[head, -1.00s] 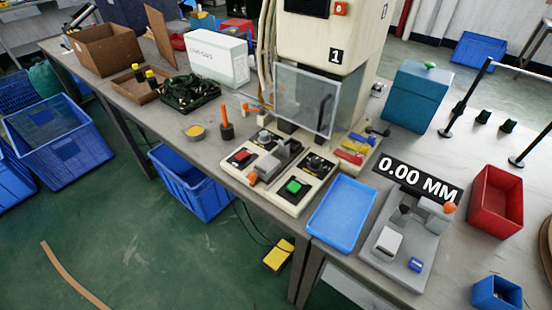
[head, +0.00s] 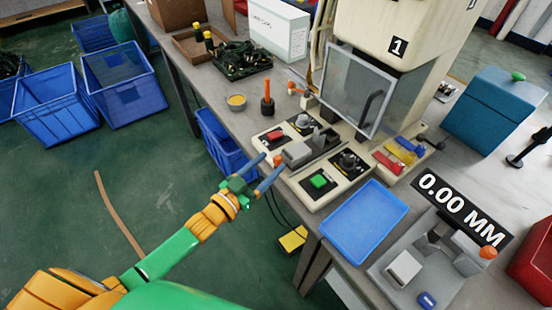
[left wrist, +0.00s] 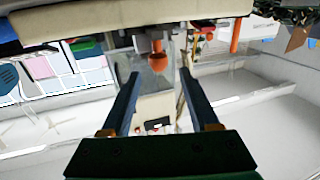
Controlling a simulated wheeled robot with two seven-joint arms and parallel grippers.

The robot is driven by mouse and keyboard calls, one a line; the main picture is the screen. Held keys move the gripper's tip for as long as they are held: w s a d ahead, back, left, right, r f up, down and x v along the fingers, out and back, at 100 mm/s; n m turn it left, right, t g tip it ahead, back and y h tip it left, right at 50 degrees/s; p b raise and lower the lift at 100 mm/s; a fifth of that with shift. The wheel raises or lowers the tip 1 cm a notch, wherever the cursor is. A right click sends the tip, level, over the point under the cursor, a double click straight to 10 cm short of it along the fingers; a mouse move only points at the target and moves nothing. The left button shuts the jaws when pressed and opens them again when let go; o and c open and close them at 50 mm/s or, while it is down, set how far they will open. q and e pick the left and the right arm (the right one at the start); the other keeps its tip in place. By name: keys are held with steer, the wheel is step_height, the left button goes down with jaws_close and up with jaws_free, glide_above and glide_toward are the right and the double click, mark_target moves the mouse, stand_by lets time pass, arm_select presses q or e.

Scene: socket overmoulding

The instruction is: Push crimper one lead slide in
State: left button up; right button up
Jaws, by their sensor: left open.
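Crimper one (head: 398,60) is the cream machine marked 1, with a clear guard (head: 358,88) on its front. Its lead slide (head: 298,153) is a grey block with an orange knob (head: 277,160) on the console facing me. My left gripper (head: 271,167) is open and empty, its two blue-grey fingers pointing at the knob. In the left wrist view the orange knob (left wrist: 157,62) shows ahead, between and beyond the fingertips of the left gripper (left wrist: 156,80). I cannot tell whether a finger touches it. My right gripper is not in view.
A green button (head: 318,181) and a red switch (head: 275,134) sit on the console beside the slide. A blue tray (head: 364,220) lies to the right. A blue bin (head: 222,140) is below the table's edge.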

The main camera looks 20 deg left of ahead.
arm_select(q)
steer(key=x, duration=0.2)
steer(key=shift+w+d+f, duration=0.15)
steer(key=shift+w+d, duration=0.05)
steer(key=shift+w, duration=0.15)
steer(key=shift+s, duration=0.1)
steer(key=shift+c, duration=1.1)
jaws_close()
